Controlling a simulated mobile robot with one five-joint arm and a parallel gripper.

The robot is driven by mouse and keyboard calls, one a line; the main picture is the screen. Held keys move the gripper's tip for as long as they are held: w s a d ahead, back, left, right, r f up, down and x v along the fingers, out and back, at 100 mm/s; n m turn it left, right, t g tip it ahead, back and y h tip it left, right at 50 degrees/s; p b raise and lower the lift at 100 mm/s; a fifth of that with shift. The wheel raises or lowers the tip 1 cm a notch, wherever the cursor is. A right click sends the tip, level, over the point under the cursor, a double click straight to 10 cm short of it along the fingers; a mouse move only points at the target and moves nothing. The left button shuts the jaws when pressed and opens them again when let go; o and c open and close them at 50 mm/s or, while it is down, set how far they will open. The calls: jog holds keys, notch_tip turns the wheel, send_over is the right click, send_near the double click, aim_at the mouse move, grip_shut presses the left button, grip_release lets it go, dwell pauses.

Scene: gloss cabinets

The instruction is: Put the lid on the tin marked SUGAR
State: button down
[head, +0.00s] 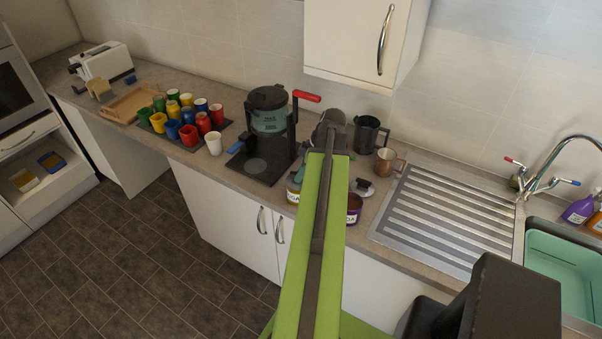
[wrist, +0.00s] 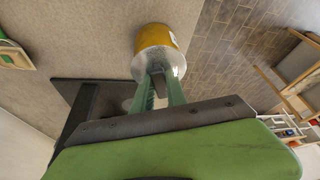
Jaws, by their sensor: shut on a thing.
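A tin with a yellow-and-white side (head: 294,188) stands near the counter's front edge, left of my arm. Its label is partly hidden, so I cannot read the whole word. In the wrist view a yellow tin (wrist: 156,37) lies straight beyond my fingers. My gripper (wrist: 161,88) is shut on the dark knob of a pale lid (wrist: 145,67). The lid is at the tin's near end; I cannot tell whether it is seated. A purple tin (head: 354,208), its label ending in DA, stands right of my arm. Another pale lid with a dark knob (head: 361,187) lies behind it.
A black coffee machine (head: 268,130) with a red handle stands left of my arm. Several coloured cups (head: 188,134) are farther left. A dark jug (head: 369,134) and a copper-coloured mug (head: 386,162) stand right, beside the ridged drainer (head: 440,220). A wall cabinet (head: 355,40) hangs above.

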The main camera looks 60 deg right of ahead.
jog(key=c, duration=1.3)
grip_release()
jog(key=shift+o, duration=0.2)
jog(key=p+v, duration=1.6)
jog(key=v, duration=0.1)
jog(key=shift+r, duration=0.2)
